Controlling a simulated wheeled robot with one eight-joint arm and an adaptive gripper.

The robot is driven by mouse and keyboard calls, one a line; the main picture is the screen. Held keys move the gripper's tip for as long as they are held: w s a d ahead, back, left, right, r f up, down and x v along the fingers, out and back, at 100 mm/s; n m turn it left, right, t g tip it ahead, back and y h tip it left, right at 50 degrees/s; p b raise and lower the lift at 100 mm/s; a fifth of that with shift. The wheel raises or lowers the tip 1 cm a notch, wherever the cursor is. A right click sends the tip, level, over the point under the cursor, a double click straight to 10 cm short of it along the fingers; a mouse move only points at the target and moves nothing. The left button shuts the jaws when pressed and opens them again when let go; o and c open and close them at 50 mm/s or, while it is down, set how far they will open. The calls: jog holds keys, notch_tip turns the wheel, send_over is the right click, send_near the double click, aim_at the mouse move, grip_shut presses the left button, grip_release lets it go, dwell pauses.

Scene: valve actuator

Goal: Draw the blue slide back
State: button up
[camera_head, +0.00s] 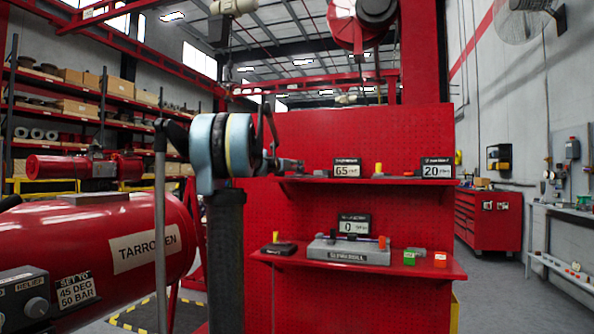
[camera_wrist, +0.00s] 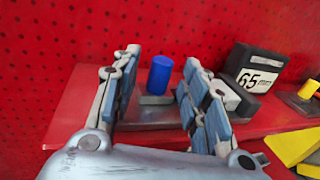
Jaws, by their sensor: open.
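The blue slide's upright blue knob (camera_wrist: 160,75) shows in the wrist view, on a small grey block (camera_wrist: 156,99) on the red upper shelf. I cannot make out the blue knob in the head view, where my arm and gripper cover that end of the shelf. My gripper (camera_wrist: 160,60) is open, with one finger to the left and one to the right of the knob in the wrist view. No finger visibly touches it. I cannot tell how far the fingertips are from it in depth. In the head view my gripper (camera_head: 288,165) is at the shelf's left end.
A black display reading 65 (camera_wrist: 254,70) stands right of the knob, close to my right finger. A yellow knob (camera_head: 378,168) and a display reading 20 (camera_head: 437,168) are farther right. The red perforated panel (camera_wrist: 60,50) rises behind. A lower shelf (camera_head: 440,268) holds other devices.

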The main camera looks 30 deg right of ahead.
aim_at(298, 172)
jog(key=shift+x, duration=1.7)
jog(key=shift+c, duration=0.2)
